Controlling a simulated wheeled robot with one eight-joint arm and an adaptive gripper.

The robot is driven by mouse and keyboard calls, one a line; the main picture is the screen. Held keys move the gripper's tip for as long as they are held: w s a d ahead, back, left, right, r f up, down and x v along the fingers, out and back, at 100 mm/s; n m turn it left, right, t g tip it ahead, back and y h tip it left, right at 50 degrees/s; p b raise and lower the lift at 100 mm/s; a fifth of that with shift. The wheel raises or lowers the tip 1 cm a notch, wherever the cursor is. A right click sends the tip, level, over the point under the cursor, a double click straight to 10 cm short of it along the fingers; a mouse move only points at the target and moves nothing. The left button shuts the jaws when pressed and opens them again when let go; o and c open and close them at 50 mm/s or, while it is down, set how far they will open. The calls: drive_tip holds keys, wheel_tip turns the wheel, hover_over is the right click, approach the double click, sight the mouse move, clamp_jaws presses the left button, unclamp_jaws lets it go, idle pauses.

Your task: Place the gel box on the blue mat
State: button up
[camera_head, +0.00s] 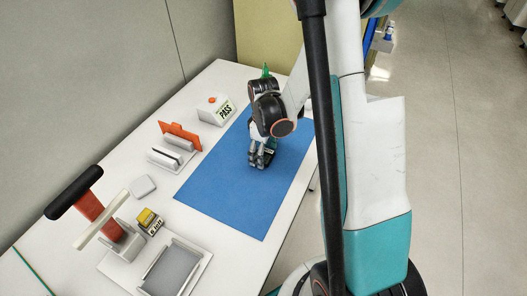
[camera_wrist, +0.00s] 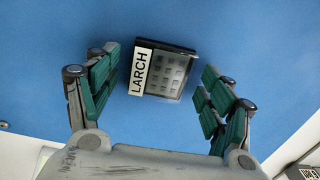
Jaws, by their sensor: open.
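The gel box appears to be the dark box (camera_wrist: 172,74) with a grid of small squares and a white LARCH label. In the wrist view it is over the blue mat (camera_wrist: 275,50), slightly tilted in the picture, and seems to lie flat on it. My gripper (camera_wrist: 160,80) is open, one finger on each side of the box, with blue gaps between fingers and box. In the head view my gripper (camera_head: 262,160) is low over the middle right of the blue mat (camera_head: 225,190), and the box is hidden behind it.
On the white table left of the mat stand a white PASS box (camera_head: 216,110), an orange-and-white holder (camera_head: 172,152), a small white block (camera_head: 143,186), a yellow-topped box (camera_head: 150,221), a black-handled press (camera_head: 95,215) and a grey tray (camera_head: 172,270). The mat's near half is clear.

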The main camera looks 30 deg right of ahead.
wheel_tip(320, 180, up, 12)
drive_tip(key=p, duration=0.4)
drive_tip(key=shift+r, duration=0.1)
idle(0.3)
drive_tip(key=s+a+r+m+t, duration=0.3)
drive_tip(key=s+a+r, duration=0.2)
drive_tip(key=s+r, duration=0.2)
drive_tip(key=s+a+r+m+t, duration=0.3)
drive_tip(key=s+a+r, duration=0.3)
drive_tip(key=r, duration=0.3)
drive_tip(key=shift+s+a+r+m+t, duration=0.3)
drive_tip(key=shift+s+r+t, duration=0.15)
drive_tip(key=shift+s, duration=0.4)
